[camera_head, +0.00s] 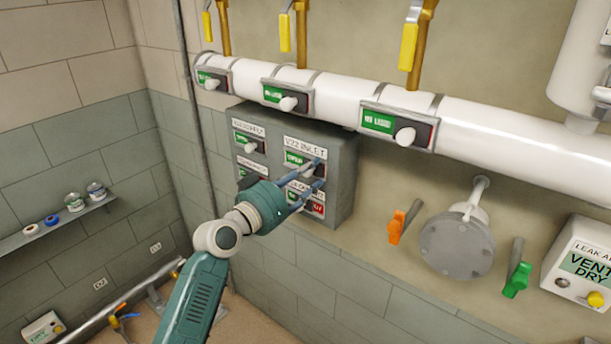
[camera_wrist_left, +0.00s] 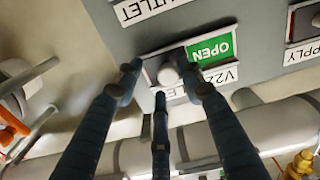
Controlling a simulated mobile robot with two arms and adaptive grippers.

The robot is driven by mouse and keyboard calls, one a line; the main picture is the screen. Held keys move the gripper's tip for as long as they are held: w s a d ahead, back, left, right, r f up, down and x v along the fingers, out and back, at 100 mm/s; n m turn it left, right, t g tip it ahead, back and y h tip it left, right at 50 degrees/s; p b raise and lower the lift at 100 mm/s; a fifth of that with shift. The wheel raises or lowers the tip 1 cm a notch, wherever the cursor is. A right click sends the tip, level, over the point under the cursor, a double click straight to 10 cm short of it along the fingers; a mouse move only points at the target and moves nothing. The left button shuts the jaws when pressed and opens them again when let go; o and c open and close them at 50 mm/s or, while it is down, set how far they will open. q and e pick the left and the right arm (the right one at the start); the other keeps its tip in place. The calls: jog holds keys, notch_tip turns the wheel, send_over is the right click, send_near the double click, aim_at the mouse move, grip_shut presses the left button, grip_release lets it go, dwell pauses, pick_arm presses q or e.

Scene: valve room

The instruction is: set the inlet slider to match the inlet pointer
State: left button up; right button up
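The slider labelled "V22 INLET" is on the grey control box (camera_head: 343,185). Its green OPEN field (camera_head: 293,158) shows in the head view and, upside down, in the left wrist view (camera_wrist_left: 211,48). Its pale round knob (camera_wrist_left: 168,73) sits at the end of the slot beside the green field. My left gripper (camera_head: 316,175) is in front of this slider. In the left wrist view its dark fingers (camera_wrist_left: 163,88) are spread around the knob, with gaps; contact cannot be told. I cannot tell which part is the inlet pointer. My right gripper is not in view.
Other sliders share the box, including one with a red field (camera_head: 317,209) just below. A white pipe (camera_head: 500,140) with several sliders runs above. An orange handle (camera_head: 397,227), a round grey flange (camera_head: 457,245) and a green handle (camera_head: 517,275) stick out at right.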

pick_arm(q)
jog(key=shift+a, duration=0.1)
jog(key=shift+a+f, duration=0.1)
jog(key=shift+a, duration=0.15)
jog(key=v, duration=1.1)
jog(key=shift+s, duration=0.45)
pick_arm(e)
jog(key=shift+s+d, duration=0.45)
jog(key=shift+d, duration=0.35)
